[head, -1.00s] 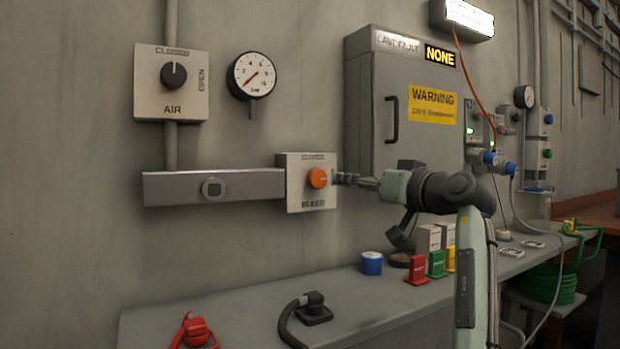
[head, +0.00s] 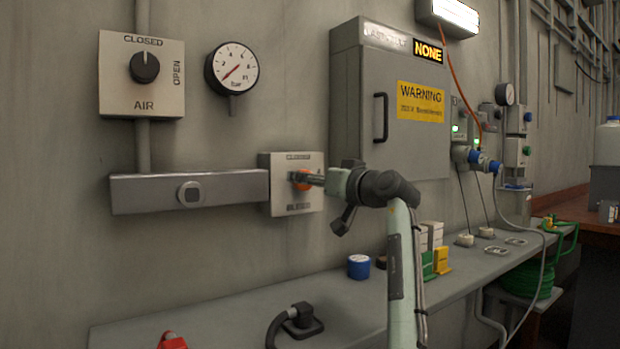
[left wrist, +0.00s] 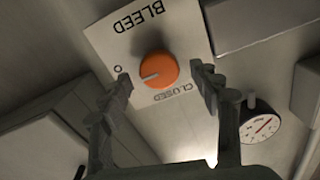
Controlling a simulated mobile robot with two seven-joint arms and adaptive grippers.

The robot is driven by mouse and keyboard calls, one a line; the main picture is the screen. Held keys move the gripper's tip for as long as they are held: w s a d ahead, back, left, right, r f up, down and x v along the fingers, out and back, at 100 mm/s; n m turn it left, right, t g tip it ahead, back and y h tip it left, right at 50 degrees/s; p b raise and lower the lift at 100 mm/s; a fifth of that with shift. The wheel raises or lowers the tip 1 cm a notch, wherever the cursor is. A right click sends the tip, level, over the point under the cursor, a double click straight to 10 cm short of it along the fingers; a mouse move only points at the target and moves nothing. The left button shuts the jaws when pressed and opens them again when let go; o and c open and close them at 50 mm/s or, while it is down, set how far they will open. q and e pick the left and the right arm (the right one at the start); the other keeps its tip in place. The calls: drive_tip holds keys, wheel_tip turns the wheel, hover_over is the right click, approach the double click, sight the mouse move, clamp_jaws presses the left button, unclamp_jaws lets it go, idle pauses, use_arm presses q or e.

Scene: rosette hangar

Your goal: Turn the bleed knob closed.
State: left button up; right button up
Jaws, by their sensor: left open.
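The orange bleed knob (head: 301,179) is on a light panel (head: 290,207) on the wall, partly hidden by my gripper. In the left wrist view the round knob (left wrist: 158,69) shows fully, its white mark pointing to the panel's "O…" side rather than to "CLOSED". The rest of that side word is hidden. My left gripper (head: 312,178) is in front of the knob. In the left wrist view its two fingers (left wrist: 161,70) are apart, one on each side of the knob, with visible gaps. I cannot tell whether the fingertips reach knob depth. My right gripper is not in view.
A grey bar (head: 150,194) joins the panel's left side. Above are the air knob (head: 144,66), pointing to CLOSED, and a gauge (head: 232,67). A grey cabinet (head: 356,110) stands right. The shelf (head: 215,307) below holds a blue roll (head: 358,267) and small blocks.

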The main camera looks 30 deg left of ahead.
use_arm(q)
drive_tip(key=shift+w+a, duration=0.1)
drive_tip(key=shift+a, duration=0.2)
drive_tip(key=c, duration=1.2)
drive_tip(key=shift+o, duration=0.2)
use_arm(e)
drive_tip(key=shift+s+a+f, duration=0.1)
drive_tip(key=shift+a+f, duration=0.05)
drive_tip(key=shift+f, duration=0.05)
